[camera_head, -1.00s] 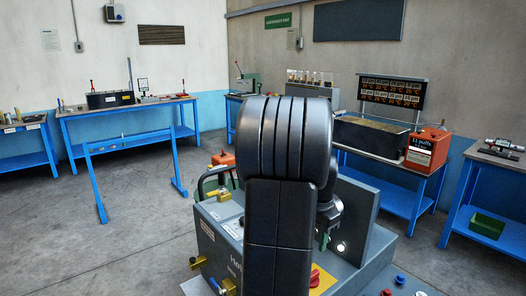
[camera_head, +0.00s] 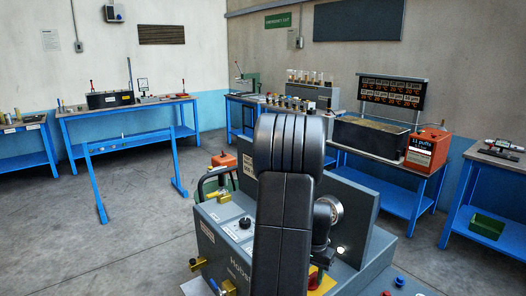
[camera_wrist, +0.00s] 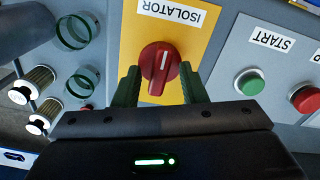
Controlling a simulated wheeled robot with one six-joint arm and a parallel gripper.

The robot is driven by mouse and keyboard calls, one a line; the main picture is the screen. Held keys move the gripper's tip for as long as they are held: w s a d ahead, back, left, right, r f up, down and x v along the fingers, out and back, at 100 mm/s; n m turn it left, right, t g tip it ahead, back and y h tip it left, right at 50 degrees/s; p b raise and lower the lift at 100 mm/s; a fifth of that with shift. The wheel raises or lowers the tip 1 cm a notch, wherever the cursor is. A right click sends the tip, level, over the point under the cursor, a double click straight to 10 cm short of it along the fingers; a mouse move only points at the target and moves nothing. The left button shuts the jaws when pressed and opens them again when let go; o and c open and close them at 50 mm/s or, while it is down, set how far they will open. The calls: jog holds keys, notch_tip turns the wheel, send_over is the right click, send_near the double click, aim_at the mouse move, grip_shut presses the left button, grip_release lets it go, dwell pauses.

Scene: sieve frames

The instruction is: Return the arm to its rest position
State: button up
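In the wrist view, my gripper (camera_wrist: 160,66) has its two dark green fingers spread apart. A red isolator knob (camera_wrist: 160,72) on a yellow plate (camera_wrist: 188,32) shows between and beyond the fingertips, with its white mark pointing nearly along the picture's vertical. I see no clear contact between fingers and knob. In the head view, my black arm (camera_head: 284,200) stands raised in front of the grey machine (camera_head: 220,240). The gripper itself is mostly hidden there behind the arm.
A green START button (camera_wrist: 250,83) and a red button (camera_wrist: 306,98) sit right of the knob. Glass cups (camera_wrist: 74,32) and cylindrical filters (camera_wrist: 38,80) lie left. Blue benches (camera_head: 130,110) line the walls; grey floor (camera_head: 110,240) is open at left.

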jog(key=n+p, duration=0.1)
jog(key=n, duration=0.4)
jog(key=shift+n, duration=0.3)
dwell(0.4)
